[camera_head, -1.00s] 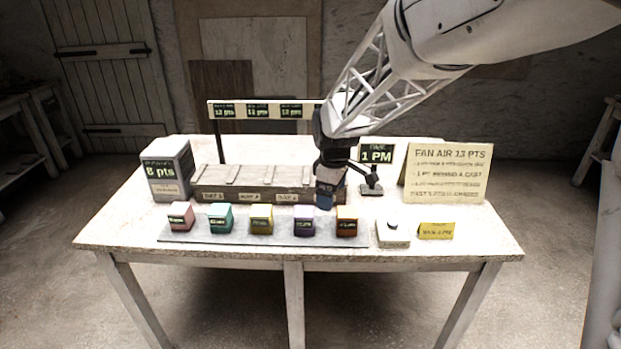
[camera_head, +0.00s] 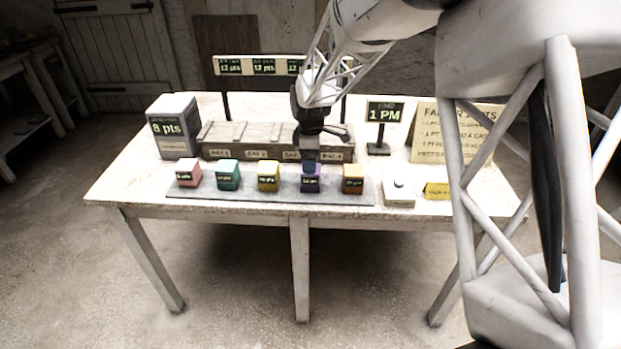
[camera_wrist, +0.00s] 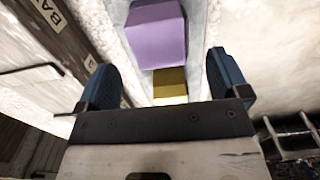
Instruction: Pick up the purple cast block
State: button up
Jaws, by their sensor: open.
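The purple cast block (camera_head: 310,182) stands on the grey strip (camera_head: 215,196) near the front of the table, between the yellow and orange blocks. My gripper (camera_head: 310,163) is above it in the head view and partly covers its top. In the wrist view the purple block (camera_wrist: 156,33) shows beyond the open fingers of my gripper (camera_wrist: 165,78), between their lines. The fingers are apart with nothing held. I cannot tell whether the fingertips touch the block.
Pink (camera_head: 188,173), teal (camera_head: 228,175), yellow (camera_head: 268,177) and orange (camera_head: 353,180) blocks share the strip. A long wooden crate (camera_head: 250,138) stands close behind. A white button box (camera_head: 399,193) and a yellow card (camera_head: 437,190) are to the right.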

aim_at(311, 176)
jog(key=shift+f, duration=1.3)
jog(key=shift+w+f, duration=0.1)
jog(key=shift+f, duration=2.5)
jog(key=c, duration=1.2)
jog(key=shift+r, duration=0.1)
